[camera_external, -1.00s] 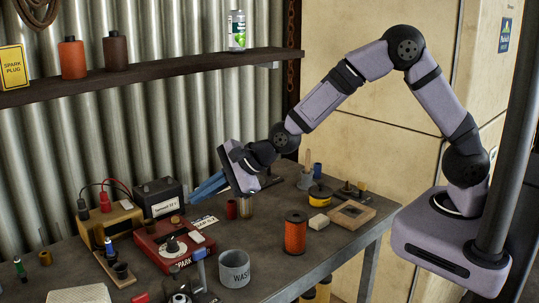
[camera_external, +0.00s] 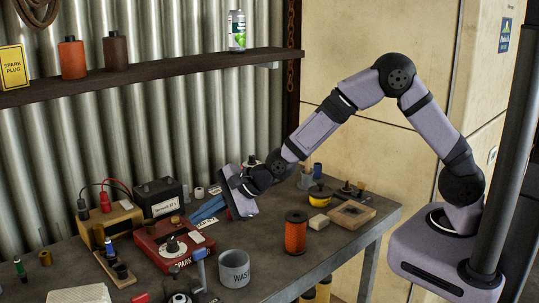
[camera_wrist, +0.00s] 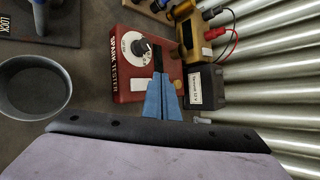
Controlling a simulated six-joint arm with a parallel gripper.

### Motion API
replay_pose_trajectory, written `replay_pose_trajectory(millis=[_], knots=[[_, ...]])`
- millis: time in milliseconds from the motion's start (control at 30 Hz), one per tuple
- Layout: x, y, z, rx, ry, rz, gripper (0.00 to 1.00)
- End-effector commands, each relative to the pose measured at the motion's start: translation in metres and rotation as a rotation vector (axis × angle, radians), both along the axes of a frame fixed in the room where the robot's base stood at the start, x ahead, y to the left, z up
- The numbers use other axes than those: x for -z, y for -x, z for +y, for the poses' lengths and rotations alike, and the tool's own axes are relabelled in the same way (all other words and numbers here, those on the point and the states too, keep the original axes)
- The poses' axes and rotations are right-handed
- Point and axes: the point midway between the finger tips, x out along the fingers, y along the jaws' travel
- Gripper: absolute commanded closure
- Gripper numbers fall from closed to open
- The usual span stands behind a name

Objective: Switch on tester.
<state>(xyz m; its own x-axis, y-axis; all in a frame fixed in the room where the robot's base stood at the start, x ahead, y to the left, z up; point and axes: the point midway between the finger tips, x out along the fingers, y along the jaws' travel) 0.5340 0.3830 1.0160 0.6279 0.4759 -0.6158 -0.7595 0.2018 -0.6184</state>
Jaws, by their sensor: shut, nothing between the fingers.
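The spark tester (camera_external: 168,258) is a red box on the bench, left of centre. Its top carries a black knob on a white dial (camera_external: 173,245) and a pale rectangular piece near the right edge. The tester (camera_wrist: 124,62) also shows in the wrist view, with the knob (camera_wrist: 141,48) near its upper middle. My gripper (camera_external: 192,220) has blue fingers, closed together and empty, slanting down toward the tester's back right side. In the wrist view the fingers (camera_wrist: 158,62) overlap the tester's right part, beside the knob. Contact with it cannot be told.
A black battery (camera_external: 160,199) and a tan box (camera_external: 112,219) with red and black leads stand behind the tester. A grey waste cup (camera_external: 234,268) stands at its front right. An orange spool (camera_external: 296,235) is farther right. A shelf (camera_external: 150,73) runs along the wall above.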

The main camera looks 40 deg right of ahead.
Motion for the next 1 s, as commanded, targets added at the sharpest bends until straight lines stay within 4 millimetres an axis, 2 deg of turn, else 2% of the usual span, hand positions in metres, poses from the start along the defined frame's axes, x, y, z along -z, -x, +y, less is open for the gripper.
replay_pose_trajectory(millis=[33, 300, 1000], knots=[[0.010, -0.001, 0.000, 0.000, -0.001, -0.002, 1.00], [0.023, -0.004, 0.000, 0.000, -0.001, -0.002, 1.00], [0.024, -0.004, 0.000, 0.000, -0.001, -0.001, 1.00]])
